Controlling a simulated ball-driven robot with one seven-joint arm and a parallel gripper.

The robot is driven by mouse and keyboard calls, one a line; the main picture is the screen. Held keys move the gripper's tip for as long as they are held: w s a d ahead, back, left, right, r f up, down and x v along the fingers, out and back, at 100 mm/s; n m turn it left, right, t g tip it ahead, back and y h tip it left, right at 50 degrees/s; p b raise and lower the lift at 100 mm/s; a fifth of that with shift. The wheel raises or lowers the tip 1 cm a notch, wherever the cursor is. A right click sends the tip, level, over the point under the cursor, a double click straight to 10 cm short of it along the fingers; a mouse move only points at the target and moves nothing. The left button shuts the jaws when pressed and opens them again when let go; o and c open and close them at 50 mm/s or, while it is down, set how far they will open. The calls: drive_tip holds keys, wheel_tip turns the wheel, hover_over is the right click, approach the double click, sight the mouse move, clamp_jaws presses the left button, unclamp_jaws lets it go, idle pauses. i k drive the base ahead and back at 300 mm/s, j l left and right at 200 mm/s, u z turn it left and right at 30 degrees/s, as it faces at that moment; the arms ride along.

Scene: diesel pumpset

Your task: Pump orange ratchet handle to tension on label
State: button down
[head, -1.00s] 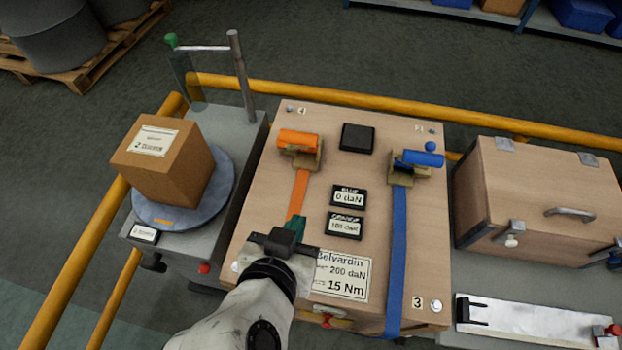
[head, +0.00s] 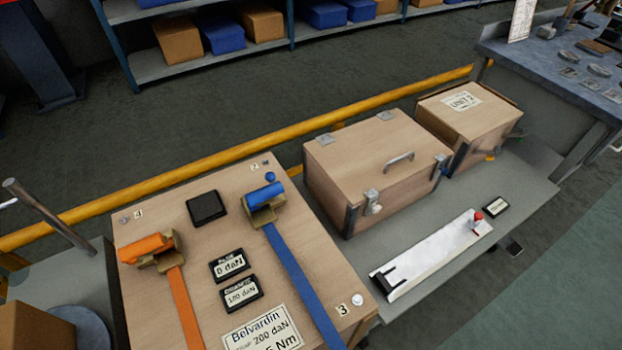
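The orange ratchet handle (head: 146,248) sits on its tan ratchet at the left of the wooden crate top (head: 190,180), with an orange strap (head: 185,305) running toward the front. The blue ratchet handle (head: 266,193) sits to its right, with a blue strap (head: 300,285). Two small displays lie between them: the upper one (head: 229,265) reads 0 daN, the lower one (head: 241,293) appears to read 100 daN. The label (head: 262,328) reads Belvardin, 200 daN, and part of a Nm line; its bottom is cut off. My gripper is out of view.
A black square pad (head: 206,207) lies between the ratchets. A wooden case with a handle (head: 375,165) and a box marked UNIT 2 (head: 465,110) stand to the right. A white fixture (head: 432,255) lies in front of them. A yellow rail (head: 270,140) runs behind.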

sight(145, 248)
drive_tip(key=i+l, duration=0.15)
drive_tip(key=l, duration=0.15)
drive_tip(key=i+l, duration=0.2)
drive_tip(key=l, duration=0.15)
drive_tip(key=i+l, duration=0.15)
drive_tip(key=l, duration=0.15)
drive_tip(key=u, duration=2.2)
